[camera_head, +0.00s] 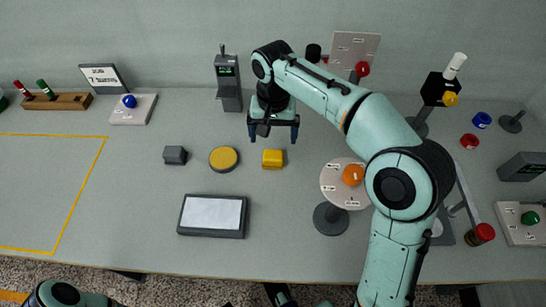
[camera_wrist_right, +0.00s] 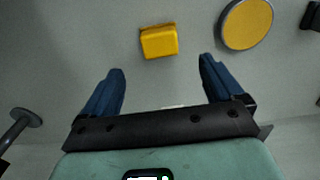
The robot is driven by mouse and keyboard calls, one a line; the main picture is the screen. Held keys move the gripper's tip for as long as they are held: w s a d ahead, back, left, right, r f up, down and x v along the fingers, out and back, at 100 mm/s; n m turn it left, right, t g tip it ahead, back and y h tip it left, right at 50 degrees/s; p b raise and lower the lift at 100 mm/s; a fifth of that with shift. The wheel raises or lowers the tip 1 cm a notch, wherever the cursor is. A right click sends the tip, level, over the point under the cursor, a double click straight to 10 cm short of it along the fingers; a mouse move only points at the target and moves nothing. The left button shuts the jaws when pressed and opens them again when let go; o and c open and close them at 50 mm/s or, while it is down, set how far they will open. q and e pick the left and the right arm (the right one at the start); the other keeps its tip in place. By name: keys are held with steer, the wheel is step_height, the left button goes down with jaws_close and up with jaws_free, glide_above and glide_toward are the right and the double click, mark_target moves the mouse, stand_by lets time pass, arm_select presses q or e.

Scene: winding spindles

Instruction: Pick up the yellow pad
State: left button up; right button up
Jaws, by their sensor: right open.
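A small yellow block-shaped pad (camera_head: 273,159) lies on the grey table near the middle. It also shows in the right wrist view (camera_wrist_right: 159,41), beyond the fingertips and roughly centred between them. My right gripper (camera_head: 273,137) is open and empty, fingers pointing down, on the far side of the pad and apart from it. Its two blue fingers show in the wrist view (camera_wrist_right: 161,66) with only table between them. A round yellow disc (camera_head: 223,158) with a dark rim lies left of the pad. My left gripper is not in view.
A dark grey block (camera_head: 175,155) and a dark-framed white panel (camera_head: 212,214) lie left of the pad. A round pale plate (camera_head: 333,184) with an orange ball (camera_head: 353,175) stands to the right, partly behind my right arm. A dark upright device (camera_head: 228,83) stands behind.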

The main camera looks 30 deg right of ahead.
mark_target(273, 154)
step_height(273, 154, down, 4)
steer(key=shift+r+b, duration=0.2)
steer(key=shift+b, duration=0.15)
steer(key=f, duration=0.1)
steer(key=f+b, duration=0.1)
steer(key=f, duration=0.2)
steer(key=shift+s+a, duration=0.1)
steer(key=shift+s, duration=0.15)
steer(key=shift+f+b, duration=0.3)
steer(key=shift+f, duration=0.35)
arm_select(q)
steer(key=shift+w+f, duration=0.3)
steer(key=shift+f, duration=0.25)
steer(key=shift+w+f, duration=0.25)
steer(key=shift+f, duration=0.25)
arm_select(e)
steer(key=c, duration=1.1)
